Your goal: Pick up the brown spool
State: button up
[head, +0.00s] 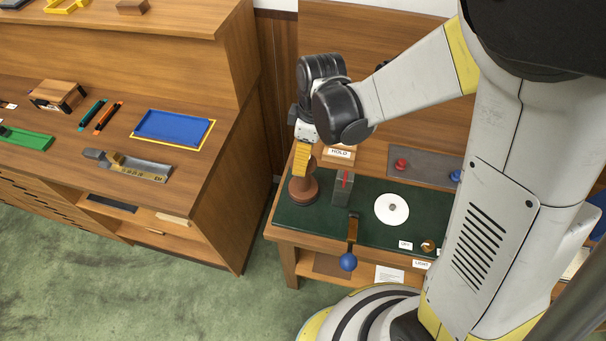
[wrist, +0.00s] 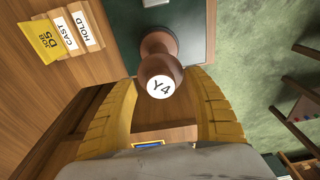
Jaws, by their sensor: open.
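The brown spool (head: 303,188) stands upright on the left end of the green mat (head: 279,211). In the wrist view the spool (wrist: 157,43) shows its end with a white "Y4" label, lying between my finger tips. My gripper (head: 302,163) is right at the spool's top, with yellow fingers pointing down. In the wrist view its two fingers (wrist: 165,90) are spread apart, one on each side of the spool's labelled end. I cannot tell whether either finger touches it.
A grey block with a red strip (head: 343,188) stands close right of the spool. A white disc (head: 392,209) lies further right. A lever with a blue ball (head: 348,262) juts over the front edge. A "HOLD" sign (head: 340,153) is behind. The desk (head: 215,170) stands left, across a gap.

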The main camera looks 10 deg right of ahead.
jog(key=shift+a+f, duration=0.1)
jog(key=shift+f, duration=0.2)
grip_shut()
jog(key=shift+r, duration=0.2)
